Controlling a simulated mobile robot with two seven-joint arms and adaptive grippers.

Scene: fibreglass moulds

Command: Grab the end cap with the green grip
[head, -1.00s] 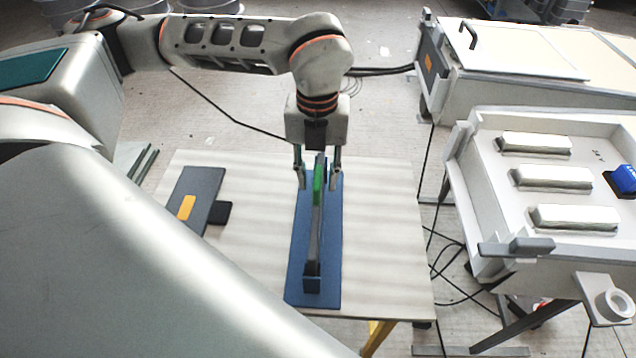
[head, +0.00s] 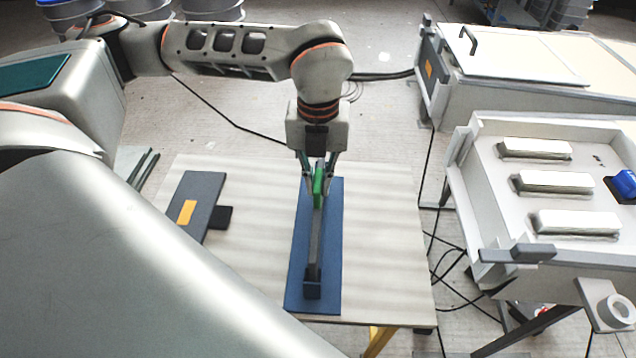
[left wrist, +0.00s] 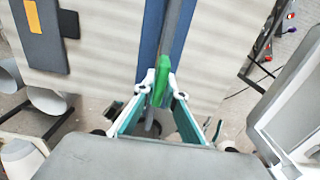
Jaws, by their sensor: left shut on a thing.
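The end cap with the green grip (head: 318,186) is a narrow dark grey plate standing on edge along a blue mat (head: 331,270). Its green grip is at the far end, and a dark block (head: 312,288) is at its near end. My left gripper (head: 318,190) points down over the far end, shut on the green grip. In the left wrist view the fingertips press on both sides of the green grip (left wrist: 161,82), with the grey bar running away beyond it. My right gripper is not in view.
Another end cap, a dark grey panel with a yellow grip (head: 187,211), lies left of the mat on the table (head: 385,255). A white mould tray (head: 490,190) with several white blocks and a blue item (head: 624,183) stands to the right. Table space right of the mat is clear.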

